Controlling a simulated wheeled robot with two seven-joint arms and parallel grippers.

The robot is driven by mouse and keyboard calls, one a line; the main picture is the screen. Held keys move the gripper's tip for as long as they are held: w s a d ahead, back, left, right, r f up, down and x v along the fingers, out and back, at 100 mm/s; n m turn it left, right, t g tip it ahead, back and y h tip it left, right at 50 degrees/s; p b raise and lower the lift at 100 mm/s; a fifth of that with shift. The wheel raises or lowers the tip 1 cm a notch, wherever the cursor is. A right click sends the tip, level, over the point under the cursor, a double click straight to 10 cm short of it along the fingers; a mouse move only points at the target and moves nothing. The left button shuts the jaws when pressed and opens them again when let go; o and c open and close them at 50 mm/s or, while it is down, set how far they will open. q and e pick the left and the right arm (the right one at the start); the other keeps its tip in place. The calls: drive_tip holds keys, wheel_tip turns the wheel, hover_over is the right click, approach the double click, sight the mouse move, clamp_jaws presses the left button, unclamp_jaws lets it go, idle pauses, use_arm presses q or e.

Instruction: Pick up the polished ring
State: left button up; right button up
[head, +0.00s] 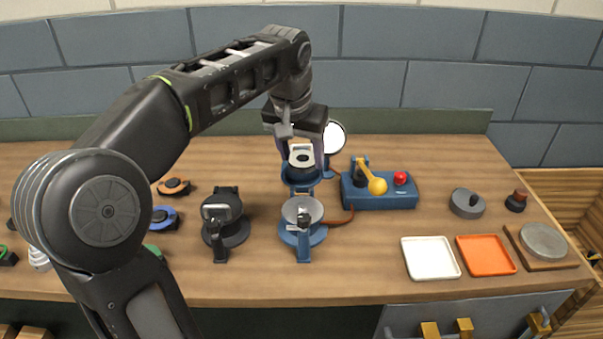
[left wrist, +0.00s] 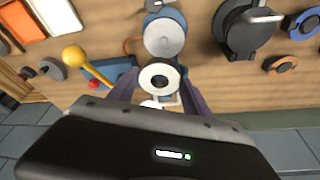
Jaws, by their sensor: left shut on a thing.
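The polished ring (left wrist: 146,80) is a pale, shiny round piece with a dark centre. In the left wrist view it sits between the two fingers of my left gripper (left wrist: 159,84), which is shut on it. In the head view my left gripper (head: 301,166) points down with the ring (head: 301,151) between its fingers, over a blue round holder (head: 301,184). The fingers and wrist partly hide the ring and holder, and I cannot tell whether the ring touches the holder. My right gripper is not in view.
A blue stand with a grey disc (head: 301,211) is just in front, a black device (head: 225,227) to its left. A blue box (head: 384,199) with a yellow-knobbed lever stands right. White (head: 430,258) and orange (head: 486,254) trays lie front right. A round mirror-like disc (head: 334,137) stands behind.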

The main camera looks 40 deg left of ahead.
use_arm(q)
drive_tip(key=shift+r, duration=2.35)
